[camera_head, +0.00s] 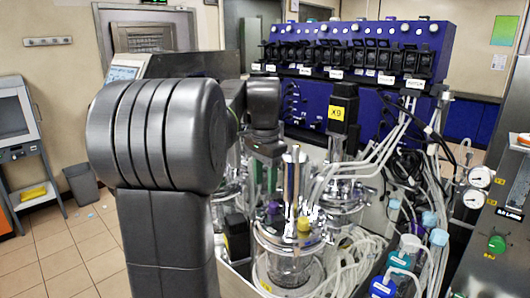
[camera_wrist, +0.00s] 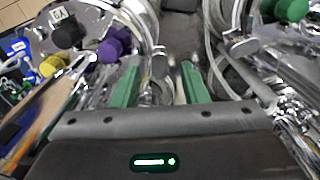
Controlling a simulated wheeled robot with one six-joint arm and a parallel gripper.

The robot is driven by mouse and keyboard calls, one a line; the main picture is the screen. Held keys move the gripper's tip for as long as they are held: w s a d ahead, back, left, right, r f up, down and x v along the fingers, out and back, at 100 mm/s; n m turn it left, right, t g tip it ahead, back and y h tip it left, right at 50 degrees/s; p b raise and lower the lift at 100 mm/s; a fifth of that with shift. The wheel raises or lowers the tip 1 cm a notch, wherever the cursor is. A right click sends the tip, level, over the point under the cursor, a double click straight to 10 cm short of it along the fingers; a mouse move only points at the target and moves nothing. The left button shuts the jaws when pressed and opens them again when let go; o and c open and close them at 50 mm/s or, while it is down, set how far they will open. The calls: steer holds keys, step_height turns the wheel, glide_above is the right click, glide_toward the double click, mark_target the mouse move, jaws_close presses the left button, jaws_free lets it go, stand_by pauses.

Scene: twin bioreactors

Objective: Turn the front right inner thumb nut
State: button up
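My gripper (camera_wrist: 160,80) is open in the wrist view, its two green fingers apart. A shiny metal post-like part (camera_wrist: 159,70) shows between the fingers; I cannot tell whether either finger touches it. The front right inner thumb nut cannot be singled out for sure among the bright metal fittings. In the head view my arm reaches over the front glass vessel (camera_head: 288,268) with its metal head plate, and the gripper end is small and partly hidden there. The vessel's head plate (camera_wrist: 88,22) shows at the upper left of the wrist view, carrying purple, yellow and black caps.
A black motor with a yellow X9 label (camera_head: 342,108) stands behind the vessel. Clear tubes (camera_head: 365,165) and cables crowd the right side. A blue pump cabinet (camera_head: 350,45) stands behind. Blue-capped bottles (camera_head: 398,262) stand at the front right. The tiled floor at left is open.

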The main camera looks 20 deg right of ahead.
mark_target(265, 192)
step_height(265, 192, up, 11)
steer(key=shift+r, duration=0.15)
stand_by(0.6)
step_height(265, 192, down, 14)
steer(key=shift+r, duration=0.1)
stand_by(0.5)
